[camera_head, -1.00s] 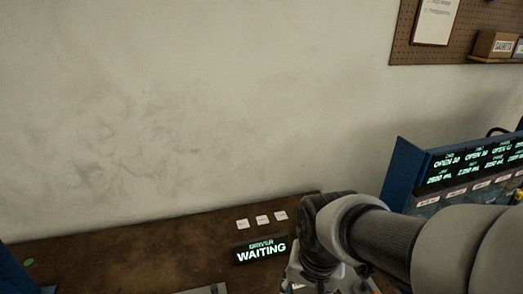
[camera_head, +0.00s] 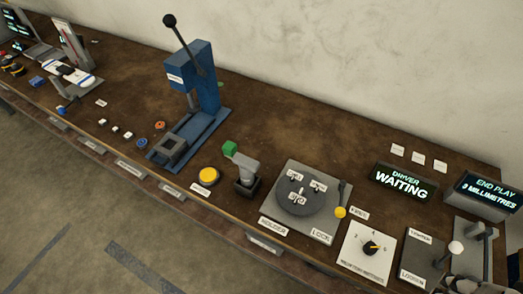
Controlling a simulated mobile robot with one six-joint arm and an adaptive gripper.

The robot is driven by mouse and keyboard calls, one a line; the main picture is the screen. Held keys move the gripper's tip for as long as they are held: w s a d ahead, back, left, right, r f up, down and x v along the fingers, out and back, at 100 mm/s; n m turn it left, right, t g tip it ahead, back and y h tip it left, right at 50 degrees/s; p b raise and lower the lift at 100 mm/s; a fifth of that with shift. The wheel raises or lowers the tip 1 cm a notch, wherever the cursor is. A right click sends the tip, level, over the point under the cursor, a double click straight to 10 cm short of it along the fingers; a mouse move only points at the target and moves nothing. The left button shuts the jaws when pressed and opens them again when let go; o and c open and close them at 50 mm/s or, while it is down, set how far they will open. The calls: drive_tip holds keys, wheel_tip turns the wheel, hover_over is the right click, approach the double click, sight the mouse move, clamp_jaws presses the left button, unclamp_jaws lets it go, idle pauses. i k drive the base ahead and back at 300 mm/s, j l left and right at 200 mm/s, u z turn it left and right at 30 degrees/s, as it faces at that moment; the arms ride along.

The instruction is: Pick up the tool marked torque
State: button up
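No label reading torque is legible in the camera_head view. A grey hand tool (camera_head: 245,167) stands upright in a dark holder on the bench, left of the round fixture. My gripper is not in view.
The brown bench (camera_head: 290,125) runs along the wall. A blue lever press (camera_head: 196,92) stands behind a yellow button (camera_head: 208,176). A round fixture (camera_head: 289,209), a dial plate (camera_head: 366,255), a "DRIVER WAITING" display (camera_head: 402,183) and an "END PLAY" display (camera_head: 488,192) lie right.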

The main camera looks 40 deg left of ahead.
sight(247, 166)
drive_tip(key=u, duration=2)
drive_tip(key=l, duration=0.7)
drive_tip(key=i+j, duration=0.15)
